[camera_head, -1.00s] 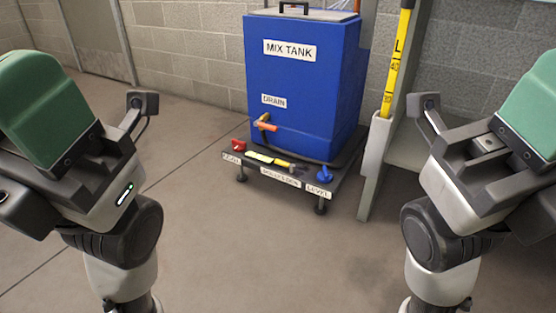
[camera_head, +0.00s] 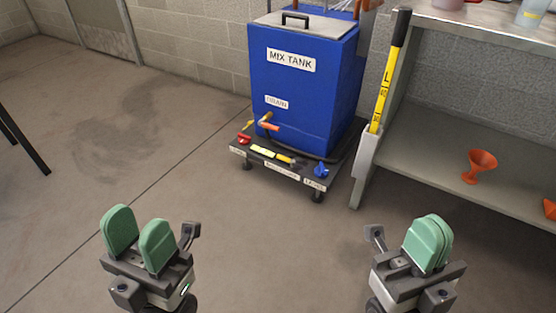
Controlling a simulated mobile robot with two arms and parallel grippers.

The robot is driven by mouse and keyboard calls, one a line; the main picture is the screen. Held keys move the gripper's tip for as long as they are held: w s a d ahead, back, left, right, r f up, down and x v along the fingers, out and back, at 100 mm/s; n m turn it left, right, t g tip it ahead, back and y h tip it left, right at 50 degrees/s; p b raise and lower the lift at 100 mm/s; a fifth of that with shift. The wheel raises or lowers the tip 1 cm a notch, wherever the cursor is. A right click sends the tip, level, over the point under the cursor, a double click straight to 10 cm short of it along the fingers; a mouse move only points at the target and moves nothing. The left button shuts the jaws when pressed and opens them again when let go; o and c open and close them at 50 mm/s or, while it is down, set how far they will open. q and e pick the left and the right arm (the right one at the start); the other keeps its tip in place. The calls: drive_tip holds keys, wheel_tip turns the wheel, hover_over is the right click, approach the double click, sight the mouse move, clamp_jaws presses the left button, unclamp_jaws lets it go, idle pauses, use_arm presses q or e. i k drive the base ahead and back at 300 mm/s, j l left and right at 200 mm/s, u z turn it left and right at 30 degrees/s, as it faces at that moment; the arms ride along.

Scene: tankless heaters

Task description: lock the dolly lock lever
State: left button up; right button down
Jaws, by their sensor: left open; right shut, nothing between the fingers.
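The blue tank marked MIX TANK (camera_head: 291,95) stands on a low dark dolly. A yellow lever (camera_head: 284,159) lies along the dolly's front deck, above the middle label (camera_head: 281,171), which is too small to read surely now. Beside it is a pale yellow strip (camera_head: 262,151). A red knob (camera_head: 243,139) sits at the deck's left and a blue knob (camera_head: 320,170) at its right. My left gripper (camera_head: 138,236) is open and empty, with green fingers apart, low at the left. My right gripper (camera_head: 428,243) is shut and empty at the lower right. Both are well apart from the dolly.
A drain valve with an orange handle (camera_head: 268,126) sticks out of the tank front. A yellow level (camera_head: 383,95) leans at the shelf unit (camera_head: 430,155) on the right, which holds an orange funnel (camera_head: 480,164). The floor before the dolly is clear.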

sight(284, 158)
drive_tip(key=i+j, duration=0.4)
drive_tip(key=i+j+u, duration=0.1)
drive_tip(key=i+j, duration=0.3)
drive_tip(key=i, duration=0.15)
drive_tip(key=i+j, duration=0.35)
drive_tip(key=i, duration=0.15)
drive_tip(key=u, duration=0.05)
